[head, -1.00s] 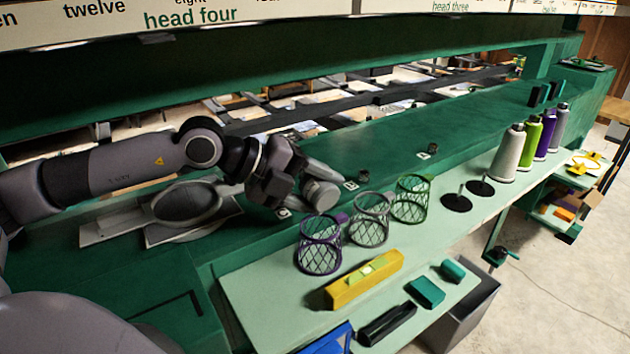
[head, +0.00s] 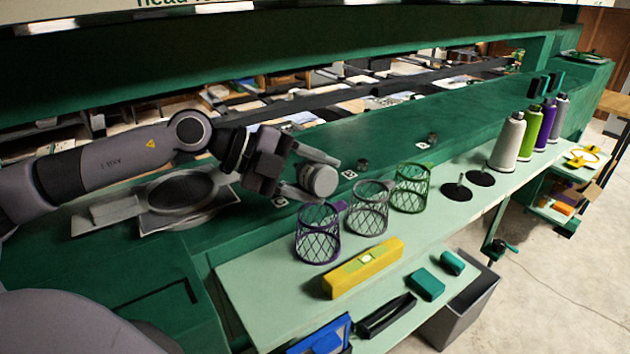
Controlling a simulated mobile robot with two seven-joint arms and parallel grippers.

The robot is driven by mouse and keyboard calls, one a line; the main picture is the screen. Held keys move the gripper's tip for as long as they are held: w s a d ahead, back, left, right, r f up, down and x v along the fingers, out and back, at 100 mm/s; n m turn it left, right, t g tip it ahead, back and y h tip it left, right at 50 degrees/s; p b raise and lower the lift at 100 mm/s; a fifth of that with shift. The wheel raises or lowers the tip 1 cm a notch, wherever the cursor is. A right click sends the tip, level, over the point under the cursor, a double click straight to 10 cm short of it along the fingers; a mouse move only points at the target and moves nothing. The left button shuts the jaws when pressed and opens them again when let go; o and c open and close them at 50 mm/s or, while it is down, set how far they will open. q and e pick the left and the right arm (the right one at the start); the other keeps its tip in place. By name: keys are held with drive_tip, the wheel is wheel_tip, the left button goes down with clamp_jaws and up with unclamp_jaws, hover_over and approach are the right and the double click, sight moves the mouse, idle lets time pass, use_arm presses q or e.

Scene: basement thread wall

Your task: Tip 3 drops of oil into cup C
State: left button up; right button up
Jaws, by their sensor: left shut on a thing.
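My left gripper (head: 309,175) is shut on a grey round container (head: 319,180), which lies tilted between its fingers above the green ledge. I cannot tell whether this is the oil, and no drops show. Two small dark cups stand on the ledge to the right of the gripper: a nearer one (head: 362,165) and a farther one (head: 432,138). Each has a small white marker beside it, too small to read, so I cannot tell which is cup C. My right gripper is not in view.
A purple basket (head: 318,240), a grey basket (head: 367,212) and a green basket (head: 411,192) stand close in front of the gripper. A yellow level (head: 362,268) lies on the pale shelf. Several thread cones, including a white one (head: 508,142), stand at right.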

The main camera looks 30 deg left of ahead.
use_arm(q)
drive_tip(key=shift+r, duration=0.1)
drive_tip(key=shift+p, duration=0.35)
idle(1.3)
drive_tip(key=m+y+p, duration=0.1)
drive_tip(key=p, duration=0.3)
drive_tip(key=shift+r, duration=0.1)
drive_tip(key=shift+f+m+t+y, duration=0.3)
drive_tip(key=shift+f+m+y, duration=0.1)
drive_tip(key=shift+y, duration=0.1)
drive_tip(key=shift+f+m+y, duration=0.15)
drive_tip(key=shift+m+y, duration=0.25)
drive_tip(key=shift+y, duration=0.1)
